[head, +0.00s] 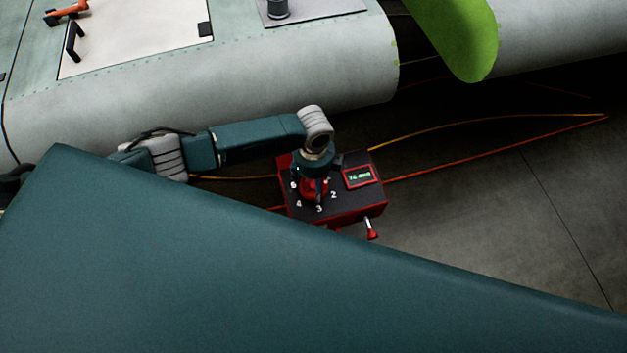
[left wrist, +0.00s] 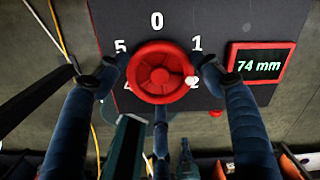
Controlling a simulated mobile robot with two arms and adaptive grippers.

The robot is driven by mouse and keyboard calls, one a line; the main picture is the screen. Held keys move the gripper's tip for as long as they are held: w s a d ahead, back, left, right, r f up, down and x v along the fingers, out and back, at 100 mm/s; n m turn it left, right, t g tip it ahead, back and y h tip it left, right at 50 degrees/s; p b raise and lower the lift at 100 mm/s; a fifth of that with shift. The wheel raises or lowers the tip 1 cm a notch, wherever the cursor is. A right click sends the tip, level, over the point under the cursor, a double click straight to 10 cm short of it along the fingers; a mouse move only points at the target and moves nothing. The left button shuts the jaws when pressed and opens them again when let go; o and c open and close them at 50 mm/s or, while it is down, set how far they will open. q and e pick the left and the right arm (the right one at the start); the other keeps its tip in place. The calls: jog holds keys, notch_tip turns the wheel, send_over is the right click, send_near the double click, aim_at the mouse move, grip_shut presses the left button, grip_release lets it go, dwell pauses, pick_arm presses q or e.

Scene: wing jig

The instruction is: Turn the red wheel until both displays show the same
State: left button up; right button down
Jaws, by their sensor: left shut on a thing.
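The red wheel (left wrist: 162,72) lies on the dark top of a red control box (left wrist: 110,20), with a pale knob near its rim at the right. White numbers ring it; 0, 1 and 5 show clearly in the left wrist view. My left gripper (left wrist: 157,76) has its fingers around the wheel, shut on it. In the head view the gripper (head: 316,186) stands over the wheel and hides much of it. A red-framed display (left wrist: 260,64) on the box, right of the wheel, reads 74 mm in green. I see no second display. My right gripper is not in view.
A small lever with a red grip (head: 371,230) sticks out of the box's front. Orange and yellow cables (head: 480,122) run over the dark floor. A large pale wing section (head: 290,72) lies behind my left arm, with a green part (head: 460,40) at upper right.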

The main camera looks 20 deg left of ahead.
pick_arm(q)
jog(key=m, duration=0.4)
jog(key=shift+w+a+m+b, duration=0.1)
jog(key=shift+m+b, duration=0.2)
jog(key=m, duration=0.3)
jog(key=shift+m+b, duration=0.4)
jog(key=m+b, duration=0.1)
jog(key=m, duration=0.4)
jog(key=shift+m+b, duration=0.55)
jog(key=shift+m, duration=1.05)
jog(key=o, duration=1.2)
jog(key=shift+c, duration=0.2)
jog(key=shift+r, duration=0.1)
